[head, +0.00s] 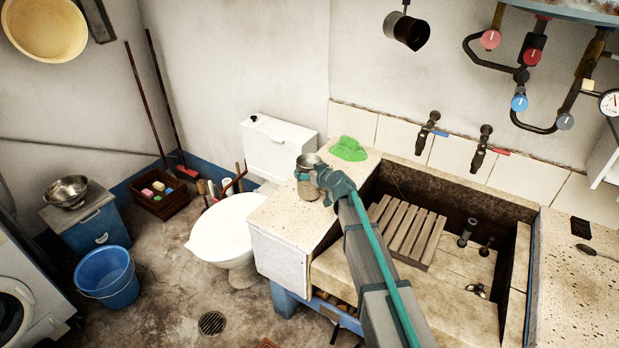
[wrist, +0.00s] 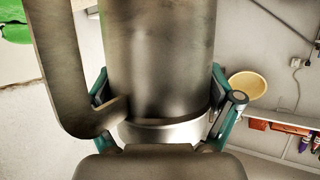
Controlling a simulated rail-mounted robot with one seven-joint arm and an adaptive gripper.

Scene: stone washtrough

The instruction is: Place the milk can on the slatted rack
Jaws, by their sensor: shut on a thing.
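The milk can (head: 306,185) is a dull grey metal vessel over the speckled counter left of the trough. In the wrist view the can (wrist: 160,60) fills the middle, with a curved handle (wrist: 62,70) on its left. My gripper (head: 328,181) is shut on the can from its right side; teal fingers show on both sides of it in the wrist view (wrist: 165,105). The can looks roughly upright; I cannot tell whether its base touches the counter. The slatted rack (head: 408,230) lies empty inside the stone trough, right of my gripper, partly behind my arm.
A green cloth (head: 348,149) lies on the counter (head: 294,222) behind the can. Two wall taps (head: 427,132) (head: 482,152) overhang the trough's back. The trough (head: 460,203) has raised edges. A dark pot (head: 407,30) and pipes (head: 535,80) are on the wall above.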

